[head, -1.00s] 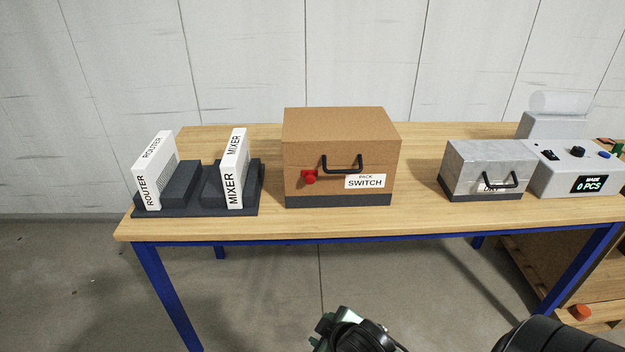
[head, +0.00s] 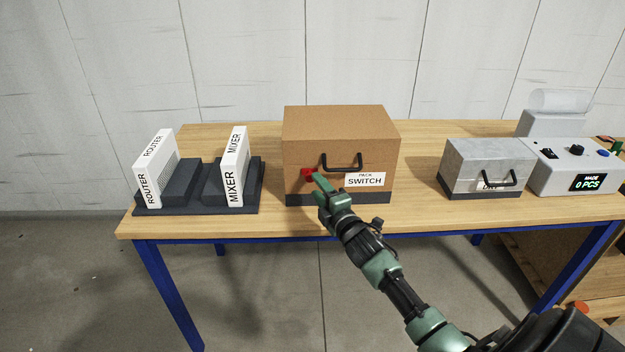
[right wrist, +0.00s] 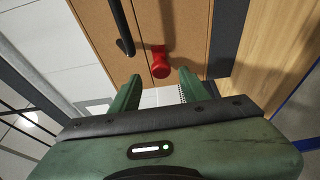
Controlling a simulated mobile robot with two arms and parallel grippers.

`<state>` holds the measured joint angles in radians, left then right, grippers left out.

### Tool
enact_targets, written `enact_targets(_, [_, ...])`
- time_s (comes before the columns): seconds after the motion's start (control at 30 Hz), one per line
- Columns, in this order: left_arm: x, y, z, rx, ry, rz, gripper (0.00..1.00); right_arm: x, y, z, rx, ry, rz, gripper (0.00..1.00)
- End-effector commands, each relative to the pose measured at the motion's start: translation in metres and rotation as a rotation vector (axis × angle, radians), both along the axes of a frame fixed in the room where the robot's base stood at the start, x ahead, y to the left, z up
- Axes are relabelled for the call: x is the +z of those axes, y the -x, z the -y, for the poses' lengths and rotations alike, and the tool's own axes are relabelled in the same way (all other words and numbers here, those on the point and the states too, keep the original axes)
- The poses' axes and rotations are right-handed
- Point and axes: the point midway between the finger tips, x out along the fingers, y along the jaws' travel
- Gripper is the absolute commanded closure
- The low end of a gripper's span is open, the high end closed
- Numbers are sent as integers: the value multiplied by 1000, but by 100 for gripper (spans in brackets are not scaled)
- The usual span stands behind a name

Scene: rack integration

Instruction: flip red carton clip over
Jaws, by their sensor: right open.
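The brown carton (head: 310,150) stands on the wooden table with its lid down. A small red clip (head: 307,174) sits on its front face, left of the black handle (head: 342,162). My right gripper (head: 318,183) is in front of the carton, close to the clip's lower right. In the right wrist view, the red clip (right wrist: 160,66) is ahead of the gap between the two open green fingers (right wrist: 157,88). The fingers are empty, and I cannot tell whether either touches the clip. My left gripper is out of view.
A dark rack (head: 200,207) with white ROUTER and MIXER units stands to the left on the table (head: 420,211). A grey case (head: 485,165) and a counter device (head: 575,170) stand to the right. The SWITCH label (head: 365,180) is right of the gripper.

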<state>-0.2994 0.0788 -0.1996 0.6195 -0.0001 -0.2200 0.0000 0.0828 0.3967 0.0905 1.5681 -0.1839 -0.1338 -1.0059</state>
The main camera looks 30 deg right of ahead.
Motion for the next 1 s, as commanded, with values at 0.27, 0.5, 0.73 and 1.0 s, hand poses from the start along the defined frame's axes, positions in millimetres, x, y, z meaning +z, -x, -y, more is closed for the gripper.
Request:
enact_targets(0.27, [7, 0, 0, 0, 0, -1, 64, 1, -36, 5, 0, -3, -1, 55])
enact_targets(0.5, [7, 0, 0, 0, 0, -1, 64, 0, -42, 6, 1, -2, -2, 55])
enact_targets(0.73, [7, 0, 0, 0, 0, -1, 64, -1, -41, 6, 1, -3, -2, 85])
enact_targets(1.0, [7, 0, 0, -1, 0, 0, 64, -1, -41, 6, 0, -3, -2, 100])
